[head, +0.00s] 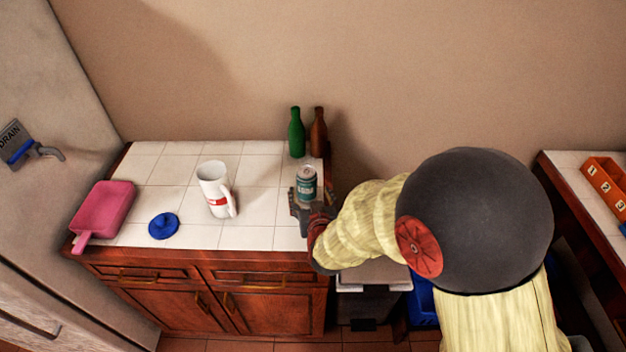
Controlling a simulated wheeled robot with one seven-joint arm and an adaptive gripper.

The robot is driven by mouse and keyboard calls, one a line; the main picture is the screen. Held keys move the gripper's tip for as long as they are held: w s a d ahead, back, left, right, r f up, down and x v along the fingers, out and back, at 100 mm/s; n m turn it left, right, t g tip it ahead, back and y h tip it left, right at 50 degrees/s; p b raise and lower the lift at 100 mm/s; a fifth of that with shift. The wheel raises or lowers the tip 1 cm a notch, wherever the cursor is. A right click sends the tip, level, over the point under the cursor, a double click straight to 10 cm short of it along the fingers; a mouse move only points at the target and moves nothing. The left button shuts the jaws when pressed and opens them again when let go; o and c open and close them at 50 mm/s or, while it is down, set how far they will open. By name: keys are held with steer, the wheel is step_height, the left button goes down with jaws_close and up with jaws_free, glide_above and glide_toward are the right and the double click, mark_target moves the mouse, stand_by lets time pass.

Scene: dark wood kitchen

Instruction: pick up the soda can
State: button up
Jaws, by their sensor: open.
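The soda can (306,186) is teal with a silver top and stands upright near the right end of the white tiled counter (258,238). My gripper (305,208) is open at the near side of the can, with its fingers in front of the can's lower part. The can's base is partly hidden by the fingers. I cannot tell whether the fingers touch the can. My arm reaches in from the right.
A green bottle (296,134) and a brown bottle (318,134) stand behind the can at the wall. A grey bin (372,276) is below, right of the cabinet.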

mark_target(307, 187)
steer(key=b+x, duration=0.2)
steer(key=x, duration=0.3)
steer(key=shift+w+a+f, duration=0.15)
steer(key=shift+w+a, duration=0.1)
steer(key=shift+w, duration=0.1)
steer(key=shift+c, duration=1.3)
steer(key=c, duration=1.1)
